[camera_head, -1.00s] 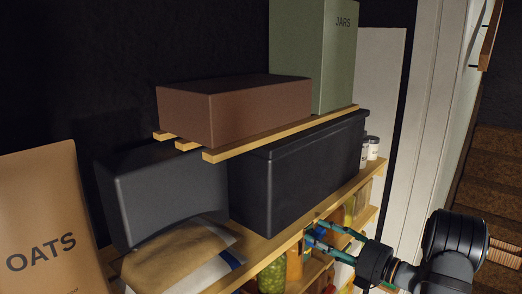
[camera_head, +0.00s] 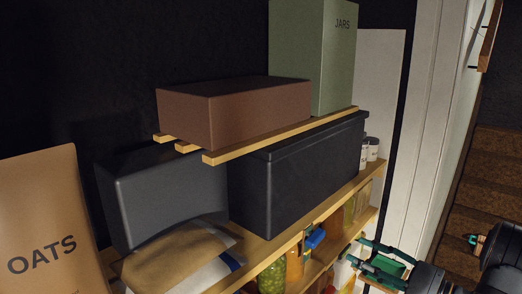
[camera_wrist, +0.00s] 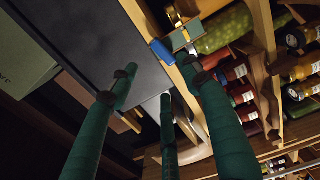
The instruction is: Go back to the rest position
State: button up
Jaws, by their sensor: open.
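My gripper (camera_head: 358,254) is at the lower right of the head view, in front of the shelves, with its dark green fingers spread and nothing between them. In the wrist view my gripper (camera_wrist: 160,88) shows three green fingers apart, also empty. A small blue object (camera_head: 316,238) is at the front edge of the shelf (camera_head: 268,247). The blue object also shows in the wrist view (camera_wrist: 162,52), beyond the fingertips and apart from them, beside a green piece and a brass-coloured part. What the blue object is, I cannot tell.
A large dark bin (camera_head: 300,180) and a grey bin (camera_head: 165,190) stand on the shelf. A brown box (camera_head: 240,113) and a green JARS box (camera_head: 335,60) sit above. Filled jars (camera_wrist: 298,68) line the lower shelves. A white panel (camera_head: 440,130) stands right of the shelves.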

aim_at(319, 240)
jog(key=x, duration=1.2)
jog(key=shift+s+a, duration=0.1)
jog(key=shift+a, duration=0.25)
jog(key=shift+d+f+n+b, duration=0.1)
jog(key=shift+f+n+b, duration=0.4)
jog(key=shift+b, duration=0.65)
jog(key=n+b, duration=0.2)
jog(key=shift+b, duration=0.4)
jog(key=n+b, duration=0.4)
jog(key=b, duration=0.1)
jog(key=shift+s, duration=0.15)
jog(key=n+b, duration=0.2)
jog(key=b, duration=0.1)
jog(key=shift+r+n, duration=0.15)
jog(key=shift+n, duration=0.15)
jog(key=shift+r+n+b, duration=0.2)
jog(key=shift+n+b, duration=0.2)
jog(key=shift+n, duration=0.2)
